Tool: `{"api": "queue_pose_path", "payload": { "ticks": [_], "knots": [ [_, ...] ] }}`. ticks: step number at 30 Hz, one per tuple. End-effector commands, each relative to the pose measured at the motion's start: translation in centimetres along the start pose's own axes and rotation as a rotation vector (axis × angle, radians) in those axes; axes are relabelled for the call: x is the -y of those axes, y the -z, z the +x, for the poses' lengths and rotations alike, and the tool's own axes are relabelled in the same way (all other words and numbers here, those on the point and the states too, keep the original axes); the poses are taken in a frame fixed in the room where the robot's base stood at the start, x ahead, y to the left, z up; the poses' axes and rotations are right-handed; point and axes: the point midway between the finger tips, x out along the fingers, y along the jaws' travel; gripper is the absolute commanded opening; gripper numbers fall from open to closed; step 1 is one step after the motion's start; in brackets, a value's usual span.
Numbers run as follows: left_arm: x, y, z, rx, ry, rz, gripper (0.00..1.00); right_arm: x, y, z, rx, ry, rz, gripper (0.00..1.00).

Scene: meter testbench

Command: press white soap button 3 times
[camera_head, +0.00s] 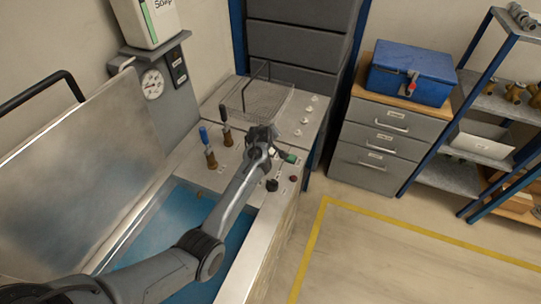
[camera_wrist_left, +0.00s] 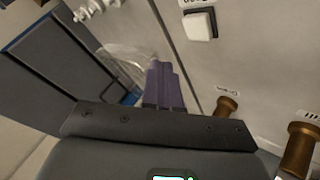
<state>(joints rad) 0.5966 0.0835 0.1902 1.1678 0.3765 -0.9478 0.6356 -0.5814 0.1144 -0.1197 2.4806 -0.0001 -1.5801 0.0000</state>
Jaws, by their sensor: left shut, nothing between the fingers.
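A white square button in a dark frame (camera_wrist_left: 200,25) sits on the light panel at the top of the left wrist view. The label above it is cut off and I cannot read it. I cannot pick this button out in the head view, where my arm covers part of the bench top. My left gripper (camera_wrist_left: 164,85) is shut and empty, with its fingers apart from the button, to its lower left in the wrist view. In the head view the left gripper (camera_head: 268,142) is over the bench near the green control. A white container marked "Soap" (camera_head: 148,22) stands at the upper left.
Brass valves with a blue handle (camera_head: 205,139) and a black handle (camera_head: 225,127) stand left of my gripper. A wire basket (camera_head: 255,99), a green control (camera_head: 290,158) and a black knob (camera_head: 272,185) are close by. The raised metal lid (camera_head: 85,165) is at left.

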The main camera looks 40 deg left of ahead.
Motion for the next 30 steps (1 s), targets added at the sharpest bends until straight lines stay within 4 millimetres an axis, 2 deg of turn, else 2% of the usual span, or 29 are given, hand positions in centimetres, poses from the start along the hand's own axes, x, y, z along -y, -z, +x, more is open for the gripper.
{"api": "queue_pose_path", "payload": {
  "ticks": [1,4,12,30],
  "knots": [
    [0.7,-0.7,0.9,-0.001,0.000,0.000,0.00,0.1,-0.4,1.4,0.000,0.000,0.000,0.43],
    [1.2,-1.1,1.6,-0.001,0.000,0.001,0.00,0.1,-0.7,2.3,0.000,0.000,0.000,0.43],
    [2.0,-2.0,2.8,-0.001,0.000,0.000,0.00,0.1,-0.9,2.9,0.001,-0.002,-0.003,0.43],
    [2.1,-2.1,2.9,-0.001,0.000,0.001,0.00,-0.1,-0.9,2.9,0.000,-0.006,-0.009,0.43]
  ]
}}
